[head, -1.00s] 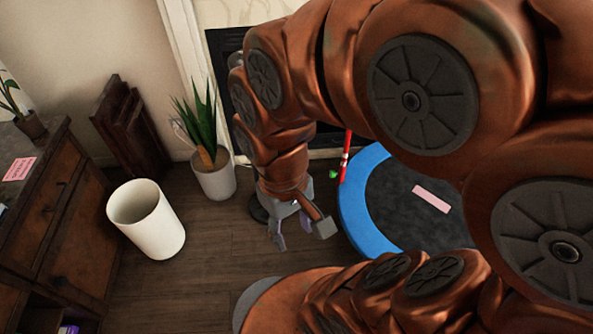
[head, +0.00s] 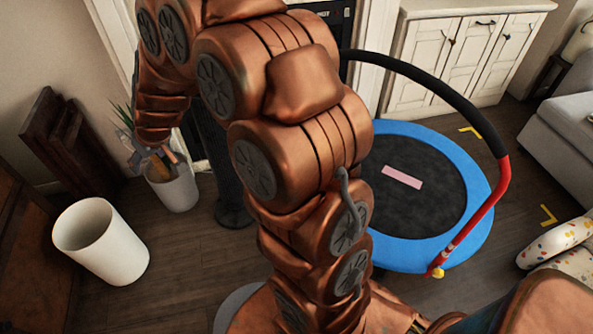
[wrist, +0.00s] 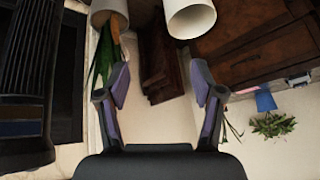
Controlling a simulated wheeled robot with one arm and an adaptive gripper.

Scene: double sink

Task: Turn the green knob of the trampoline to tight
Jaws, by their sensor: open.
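The trampoline (head: 477,179) has a blue rim, a black mat with a pink note (head: 402,177), and a red-and-black handlebar (head: 467,105). A yellow knob (head: 437,272) shows at the handlebar's near right foot. The green knob is not visible now; my arm covers the trampoline's left side. My gripper (head: 150,158) is at the far left in the head view, in front of the potted plant and well away from the trampoline. In the wrist view my gripper (wrist: 162,85) has its fingers spread, with nothing between them.
A white bin (head: 101,243) stands on the floor at left, near the potted plant (head: 177,192) and leaning dark boards (head: 65,140). White cabinets (head: 460,58) stand behind the trampoline; a grey sofa (head: 560,140) is at right. Floor between bin and my arm is clear.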

